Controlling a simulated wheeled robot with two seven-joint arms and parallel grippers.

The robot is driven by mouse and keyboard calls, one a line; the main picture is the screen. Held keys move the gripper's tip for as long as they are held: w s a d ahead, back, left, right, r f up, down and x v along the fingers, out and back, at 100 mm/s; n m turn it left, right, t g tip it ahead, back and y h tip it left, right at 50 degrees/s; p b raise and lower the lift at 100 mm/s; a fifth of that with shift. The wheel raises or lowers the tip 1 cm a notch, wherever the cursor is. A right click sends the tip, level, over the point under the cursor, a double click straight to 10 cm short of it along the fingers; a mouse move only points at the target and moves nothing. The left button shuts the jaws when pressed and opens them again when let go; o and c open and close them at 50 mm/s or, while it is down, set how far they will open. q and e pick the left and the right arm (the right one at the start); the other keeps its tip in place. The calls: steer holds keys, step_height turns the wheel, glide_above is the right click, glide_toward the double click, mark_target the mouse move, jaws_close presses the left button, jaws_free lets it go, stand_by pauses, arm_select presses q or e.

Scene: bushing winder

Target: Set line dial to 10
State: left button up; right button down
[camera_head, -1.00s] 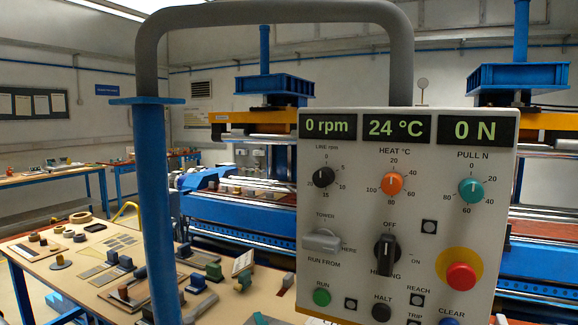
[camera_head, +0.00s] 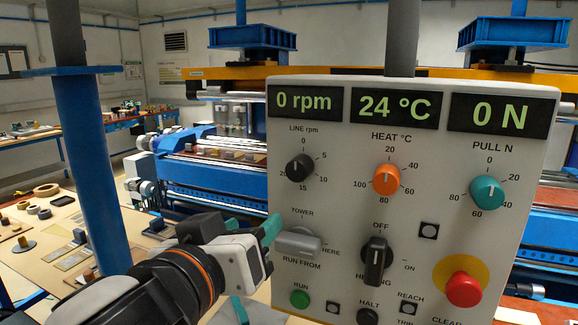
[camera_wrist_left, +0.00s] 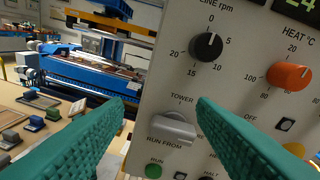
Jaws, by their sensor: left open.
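The line dial (camera_head: 300,167) is a black knob at the upper left of the grey control panel (camera_head: 340,235), marked 0, 5, 10, 15 and 20. It also shows in the left wrist view (camera_wrist_left: 207,47), where its white mark points close to 0. The line display (camera_head: 305,101) reads 0 rpm. My left gripper (camera_head: 257,268) has teal fingers and is open and empty, below and left of the dial, beside the run-from switch (camera_head: 298,243). In the left wrist view its spread fingers (camera_wrist_left: 161,108) point at the panel below the dial. My right gripper is not in view.
The orange heat dial (camera_head: 386,180) and teal pull dial (camera_head: 487,193) sit right of the line dial. A black heating switch (camera_head: 376,262) and red stop button (camera_head: 464,287) are lower. A blue post (camera_head: 88,170) stands at left.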

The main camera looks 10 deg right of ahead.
arm_select(q)
steer(key=m, duration=0.1)
glide_toward(296, 174)
steer(key=s+a+f, duration=0.1)
steer(key=s+a, duration=0.1)
steer(key=t+h, duration=0.1)
steer(key=p+x, duration=0.6)
steer(key=x, duration=0.4)
steer(key=shift+d+r, duration=0.15)
steer(key=shift+d, duration=0.15)
steer(key=shift+x, duration=0.8)
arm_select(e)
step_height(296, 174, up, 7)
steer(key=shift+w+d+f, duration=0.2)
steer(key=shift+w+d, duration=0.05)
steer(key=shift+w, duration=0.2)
arm_select(q)
steer(key=shift+c, duration=0.4)
steer(key=c, duration=0.9)
steer(key=shift+f, duration=0.25)
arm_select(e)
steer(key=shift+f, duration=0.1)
